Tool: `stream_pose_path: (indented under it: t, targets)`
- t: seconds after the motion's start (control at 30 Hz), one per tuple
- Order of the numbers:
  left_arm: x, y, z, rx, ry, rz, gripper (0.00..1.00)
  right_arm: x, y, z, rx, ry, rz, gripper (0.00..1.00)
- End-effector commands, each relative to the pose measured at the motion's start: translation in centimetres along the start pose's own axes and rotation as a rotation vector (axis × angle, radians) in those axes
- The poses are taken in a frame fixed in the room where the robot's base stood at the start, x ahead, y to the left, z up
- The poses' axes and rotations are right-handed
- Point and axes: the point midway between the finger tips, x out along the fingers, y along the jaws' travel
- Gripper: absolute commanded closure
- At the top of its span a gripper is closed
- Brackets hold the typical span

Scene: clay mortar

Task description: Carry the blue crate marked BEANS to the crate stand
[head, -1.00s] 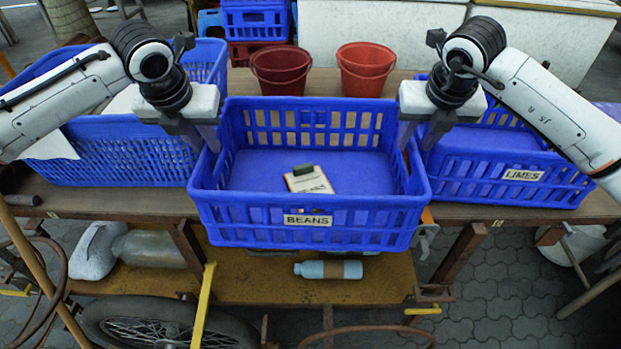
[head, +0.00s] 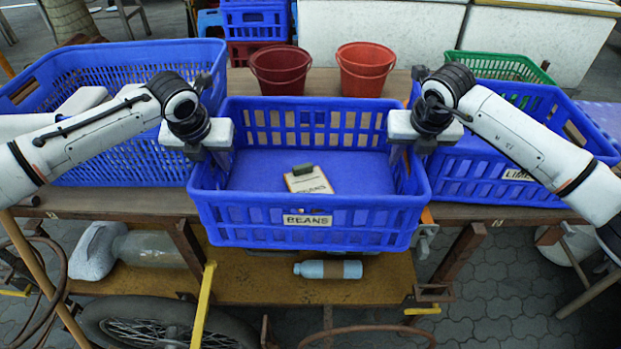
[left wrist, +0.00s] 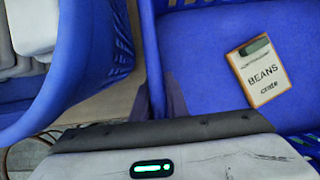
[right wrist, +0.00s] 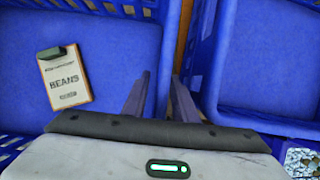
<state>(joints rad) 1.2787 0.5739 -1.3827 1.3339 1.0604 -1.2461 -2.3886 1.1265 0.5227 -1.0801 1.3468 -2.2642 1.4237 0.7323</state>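The blue BEANS crate (head: 310,232) sits on the cart top at front centre, its label facing me. A BEANS clipboard (head: 309,180) lies on its floor; it also shows in the left wrist view (left wrist: 258,72) and right wrist view (right wrist: 64,78). My left gripper (head: 213,160) is at the crate's left wall, one finger on each side of the rim, with the fingers apart. My right gripper (head: 407,155) straddles the right wall likewise, with the fingers apart. The fingertips are partly hidden in the head view. I cannot pick out the crate stand.
A blue crate (head: 120,170) stands close on the left, and the LIMES crate (head: 480,185) close on the right. Two red buckets (head: 280,70) (head: 366,70) stand behind. A bottle (head: 328,269) lies on the lower shelf.

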Motion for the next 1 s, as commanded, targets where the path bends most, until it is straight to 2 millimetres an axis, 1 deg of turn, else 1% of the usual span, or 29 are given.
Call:
stream_pose_path:
  t: [0.03,0.07,0.1,0.13,1.0]
  targets:
    - [-0.02,-0.01,0.0,0.0,0.0,0.0,0.96,-0.01,-0.01,0.0,0.0,0.0,0.0,0.84]
    - [-0.02,-0.01,0.0,0.0,0.0,0.0,1.0,-0.02,-0.01,0.0,0.0,0.0,0.0,0.89]
    - [-0.02,-0.01,0.0,0.0,0.0,0.0,1.0,-0.02,-0.01,0.01,0.0,0.0,0.0,0.96]
    - [-0.03,-0.01,0.0,0.0,0.0,0.0,1.0,-0.02,-0.01,0.01,0.0,0.0,0.0,1.0]
    - [-0.08,0.05,0.03,-0.001,0.0,0.001,1.0,-0.08,-0.05,0.05,0.001,-0.001,0.0,1.0]
